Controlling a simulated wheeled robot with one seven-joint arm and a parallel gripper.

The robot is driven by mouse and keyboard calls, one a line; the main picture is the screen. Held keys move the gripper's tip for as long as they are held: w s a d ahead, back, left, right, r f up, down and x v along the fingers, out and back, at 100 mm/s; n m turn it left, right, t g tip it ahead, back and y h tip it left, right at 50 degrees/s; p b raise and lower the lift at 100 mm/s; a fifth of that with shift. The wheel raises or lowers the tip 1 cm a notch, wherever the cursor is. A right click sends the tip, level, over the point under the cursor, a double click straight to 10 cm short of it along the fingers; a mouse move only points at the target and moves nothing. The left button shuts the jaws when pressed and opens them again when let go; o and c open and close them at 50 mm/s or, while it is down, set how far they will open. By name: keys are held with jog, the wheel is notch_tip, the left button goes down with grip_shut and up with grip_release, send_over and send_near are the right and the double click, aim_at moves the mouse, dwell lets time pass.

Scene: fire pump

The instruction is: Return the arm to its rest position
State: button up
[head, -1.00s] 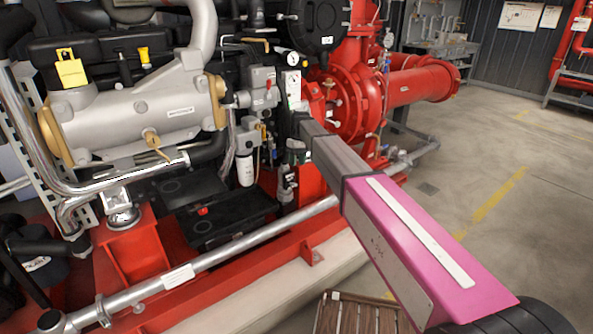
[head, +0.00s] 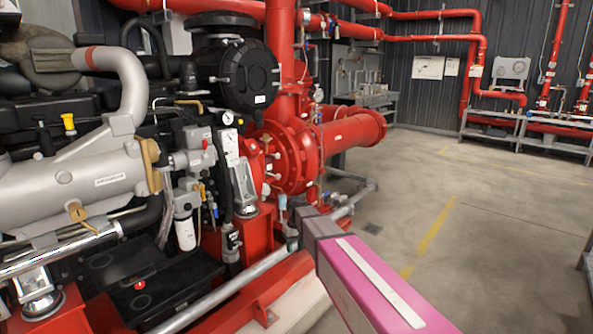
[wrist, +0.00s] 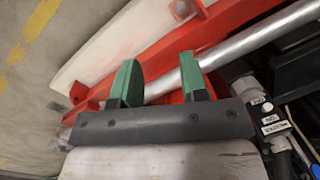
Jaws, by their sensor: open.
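My arm, pink with a white strip, reaches in from the bottom right of the head view toward the pump's base. My gripper shows in the wrist view (wrist: 159,82), with two green fingers spread apart and nothing between them. In the head view the gripper end (head: 292,232) is small and partly hidden by the grey arm link. In the wrist view a silver pipe (wrist: 235,52) and a red base rail (wrist: 215,32) lie beyond the fingers. I cannot tell how far they are from the fingertips.
The engine with its grey cylinder (head: 85,178) and black battery box (head: 150,280) stands at left. The red pump casing (head: 290,155) and outlet pipe (head: 350,132) are beyond my arm. Open concrete floor (head: 480,215) lies at right. Red pipes on stands (head: 495,125) line the back wall.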

jog(key=s+d+f+m, duration=0.2)
jog(key=s+d, duration=0.7)
jog(key=d, duration=0.1)
jog(key=s+d+f+m+t, duration=0.1)
jog(key=s+d+f+m, duration=0.1)
jog(key=s+d, duration=0.8)
jog(key=shift+d+m+h, duration=0.3)
jog(key=shift+d+m, duration=0.1)
jog(key=shift+m, duration=0.2)
jog(key=shift+f, duration=0.1)
